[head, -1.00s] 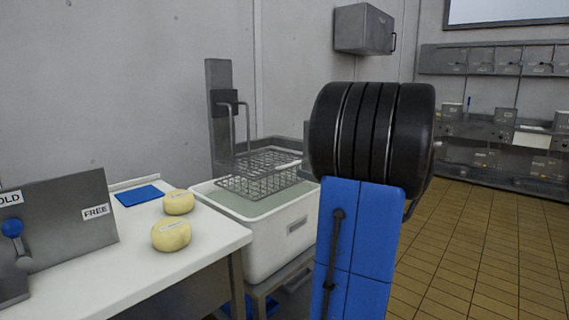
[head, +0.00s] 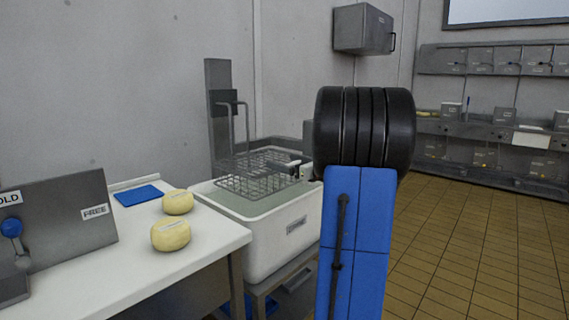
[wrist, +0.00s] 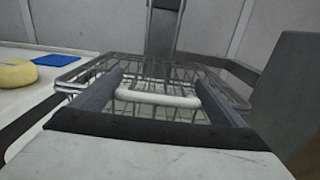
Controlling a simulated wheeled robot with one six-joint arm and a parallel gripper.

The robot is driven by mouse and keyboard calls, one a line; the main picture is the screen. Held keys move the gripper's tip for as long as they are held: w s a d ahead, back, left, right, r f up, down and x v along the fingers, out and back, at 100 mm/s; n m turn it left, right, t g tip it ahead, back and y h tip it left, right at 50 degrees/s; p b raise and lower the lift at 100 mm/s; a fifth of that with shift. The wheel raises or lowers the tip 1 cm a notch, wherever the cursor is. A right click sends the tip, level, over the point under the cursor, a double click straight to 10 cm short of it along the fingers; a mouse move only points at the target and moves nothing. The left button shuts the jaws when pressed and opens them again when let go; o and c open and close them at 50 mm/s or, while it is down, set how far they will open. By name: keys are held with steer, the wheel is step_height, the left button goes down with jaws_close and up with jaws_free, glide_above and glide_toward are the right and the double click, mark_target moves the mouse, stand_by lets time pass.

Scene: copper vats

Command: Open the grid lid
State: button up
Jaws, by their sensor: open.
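The wire grid lid (head: 262,163) lies over the wire basket (head: 258,186), which hangs above a white vat (head: 270,249). In the wrist view the grid lid (wrist: 150,70) is straight ahead. A pale rounded handle bar (wrist: 157,98) crosses in front of it. My gripper (wrist: 158,82) is open, with one grey finger on each side of the bar. I cannot tell whether the fingers touch it. In the head view the tip of my gripper (head: 296,168) shows at the basket's right end; the rest is hidden behind my arm.
A white table (head: 190,262) on the left holds two pale cheeses (head: 171,235) and a blue pad (head: 139,196). A grey upright post (head: 219,115) stands behind the basket. A grey box (head: 364,30) hangs on the wall. Tiled floor on the right is clear.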

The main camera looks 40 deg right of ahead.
steer(key=shift+w, duration=0.3)
steer(key=shift+c, duration=0.6)
